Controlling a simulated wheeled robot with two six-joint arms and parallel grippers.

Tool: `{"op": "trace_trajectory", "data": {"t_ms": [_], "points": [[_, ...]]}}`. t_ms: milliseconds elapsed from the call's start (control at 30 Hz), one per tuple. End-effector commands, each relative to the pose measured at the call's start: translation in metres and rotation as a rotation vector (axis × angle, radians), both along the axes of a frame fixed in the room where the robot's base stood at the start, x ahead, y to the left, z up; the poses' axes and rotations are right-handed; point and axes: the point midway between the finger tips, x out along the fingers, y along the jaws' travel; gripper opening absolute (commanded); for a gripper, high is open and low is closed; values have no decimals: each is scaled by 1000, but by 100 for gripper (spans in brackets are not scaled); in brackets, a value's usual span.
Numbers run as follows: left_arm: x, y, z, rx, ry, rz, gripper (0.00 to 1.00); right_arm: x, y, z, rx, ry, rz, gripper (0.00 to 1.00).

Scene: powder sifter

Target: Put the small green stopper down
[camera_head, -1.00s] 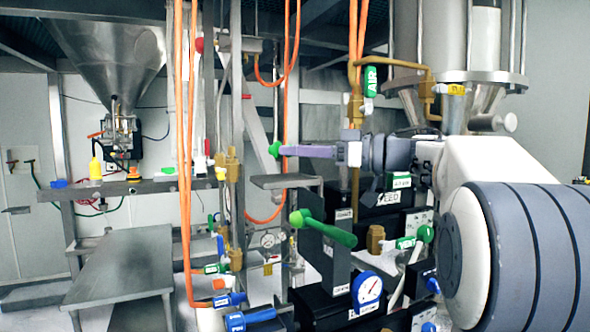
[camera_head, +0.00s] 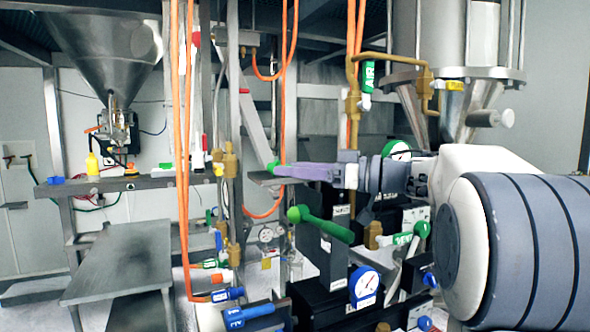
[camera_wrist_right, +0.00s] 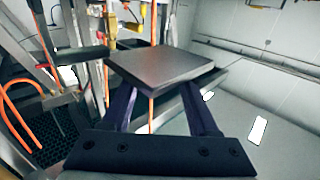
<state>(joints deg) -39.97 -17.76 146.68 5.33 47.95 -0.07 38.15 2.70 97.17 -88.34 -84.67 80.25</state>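The small green stopper (camera_head: 272,167) shows at the tip of my right gripper (camera_head: 281,170) in the head view. It is at the fingertips, just at the small grey shelf plate (camera_head: 262,178); I cannot tell whether it touches the plate. In the right wrist view, the grey plate (camera_wrist_right: 160,65) hides the fingertips and the stopper. Only the lower parts of the two dark fingers show there, some way apart. The stopper has travelled with the fingers, so the gripper looks shut on it. My left gripper is not in view.
A green lever handle (camera_head: 320,224) stands just below my right gripper. A pressure gauge (camera_head: 365,287) and black boxes are lower right. Orange hoses (camera_head: 182,150) hang to the left. A low grey table (camera_head: 120,260) on the left is bare.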

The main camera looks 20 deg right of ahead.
Motion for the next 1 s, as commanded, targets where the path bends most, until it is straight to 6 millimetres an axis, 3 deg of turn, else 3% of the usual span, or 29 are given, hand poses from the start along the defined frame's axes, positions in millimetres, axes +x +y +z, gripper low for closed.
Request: {"op": "trace_trajectory", "data": {"t_ms": [200, 267, 700, 1000], "points": [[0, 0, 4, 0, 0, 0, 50, 0, 0, 6, -1, -1, 0, 60], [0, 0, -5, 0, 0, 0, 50, -5, -6, 0, 0, -1, -3, 60], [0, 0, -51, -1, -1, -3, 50, -66, -71, -2, -1, -1, -5, 60], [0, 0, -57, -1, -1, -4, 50, -83, -87, 2, 0, 0, -1, 60]]}}
